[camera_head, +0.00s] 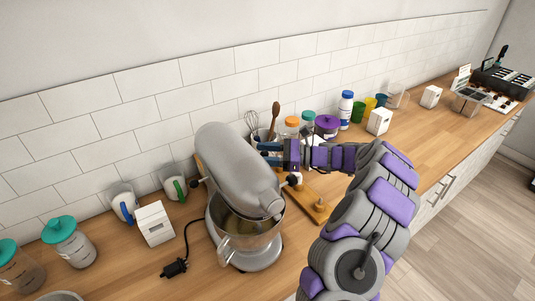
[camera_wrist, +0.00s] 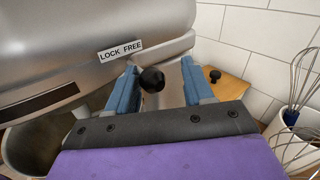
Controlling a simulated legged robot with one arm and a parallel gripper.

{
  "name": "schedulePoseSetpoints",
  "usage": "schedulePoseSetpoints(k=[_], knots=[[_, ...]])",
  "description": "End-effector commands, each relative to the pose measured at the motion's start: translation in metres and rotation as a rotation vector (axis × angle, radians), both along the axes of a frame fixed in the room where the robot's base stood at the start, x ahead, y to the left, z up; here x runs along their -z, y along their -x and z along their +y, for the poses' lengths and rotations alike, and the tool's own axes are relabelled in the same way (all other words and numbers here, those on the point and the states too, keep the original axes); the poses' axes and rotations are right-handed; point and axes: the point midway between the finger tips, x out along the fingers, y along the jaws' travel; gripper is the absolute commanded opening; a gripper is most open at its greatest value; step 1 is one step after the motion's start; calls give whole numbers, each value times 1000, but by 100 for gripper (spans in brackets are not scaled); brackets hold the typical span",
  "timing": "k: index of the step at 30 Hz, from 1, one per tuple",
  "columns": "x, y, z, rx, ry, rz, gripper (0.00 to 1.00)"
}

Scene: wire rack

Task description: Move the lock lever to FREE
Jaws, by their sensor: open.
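The silver stand mixer (camera_head: 238,165) stands on the counter with its bowl (camera_head: 240,232) below the head. In the wrist view, the LOCK FREE label (camera_wrist: 121,50) is on the mixer's side. The lock lever's round black knob (camera_wrist: 151,80) shows to the right of and below the label. My gripper (camera_head: 262,152) is beside the mixer head, and its two blue fingers (camera_wrist: 160,63) are open.
A wooden board (camera_wrist: 232,86) with a small black knob is behind the right finger. A utensil crock (camera_wrist: 289,130) with a whisk is at the right. Jars and cups line the tiled wall. A black plug (camera_head: 174,268) lies left of the mixer.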

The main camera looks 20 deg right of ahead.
Motion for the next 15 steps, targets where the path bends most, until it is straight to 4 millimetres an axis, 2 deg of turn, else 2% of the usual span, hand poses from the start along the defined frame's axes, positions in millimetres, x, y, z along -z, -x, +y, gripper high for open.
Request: schedulePoseSetpoints(k=[4,7,15], knots=[[0,2,-4,0,1,0,52],[0,8,-17,1,1,0,52],[0,32,-71,4,0,0,52]])
